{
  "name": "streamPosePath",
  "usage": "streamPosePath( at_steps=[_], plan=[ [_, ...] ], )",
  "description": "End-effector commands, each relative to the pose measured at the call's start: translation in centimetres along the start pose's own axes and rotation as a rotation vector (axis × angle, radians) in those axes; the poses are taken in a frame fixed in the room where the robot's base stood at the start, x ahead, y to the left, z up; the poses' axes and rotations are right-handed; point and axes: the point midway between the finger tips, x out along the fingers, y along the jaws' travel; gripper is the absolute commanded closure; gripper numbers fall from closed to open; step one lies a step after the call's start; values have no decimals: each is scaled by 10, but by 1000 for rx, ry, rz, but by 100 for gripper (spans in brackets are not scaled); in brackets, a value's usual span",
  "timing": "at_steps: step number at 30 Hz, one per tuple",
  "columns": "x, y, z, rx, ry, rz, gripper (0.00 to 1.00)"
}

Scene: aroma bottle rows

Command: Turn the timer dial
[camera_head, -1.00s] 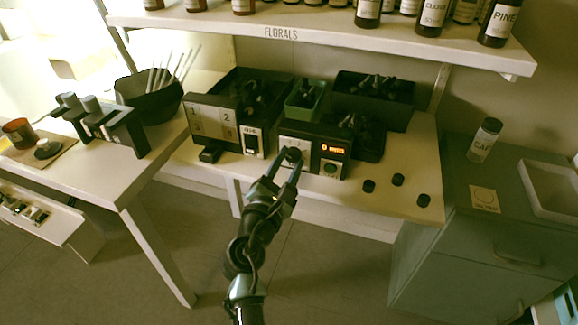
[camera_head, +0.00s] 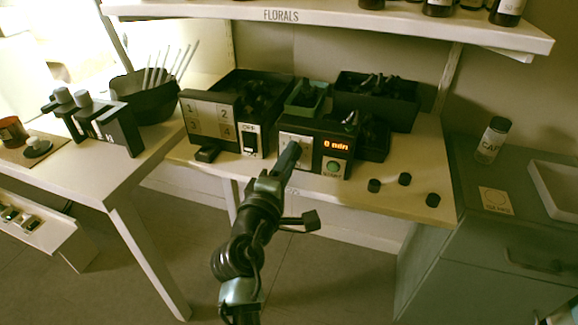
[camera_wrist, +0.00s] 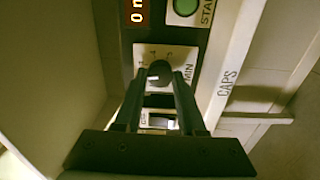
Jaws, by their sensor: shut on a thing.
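The timer is a dark box (camera_head: 325,128) on the table with a red display (camera_head: 335,146) reading 0 min and a green START button (camera_head: 334,167). In the wrist view, the round dark timer dial (camera_wrist: 158,68) sits on a pale plate marked MIN, with a light mark on the knob. My gripper (camera_wrist: 160,80) has one finger on each side of the dial, shut on it. In the head view, my gripper (camera_head: 291,150) reaches the timer's left front panel and hides the dial.
A panel numbered 1 to 4 (camera_head: 209,117) with a switch (camera_head: 249,140) stands left of the timer. Several black caps (camera_head: 375,186) lie to its right. Bins (camera_head: 374,98) stand behind, under the FLORALS shelf (camera_head: 330,24).

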Motion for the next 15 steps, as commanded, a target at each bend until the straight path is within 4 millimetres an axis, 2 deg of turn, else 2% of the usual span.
streamPosePath(
  at_steps=[15],
  plan=[
    [0,-4,0,490,0,0,100]
  ],
)
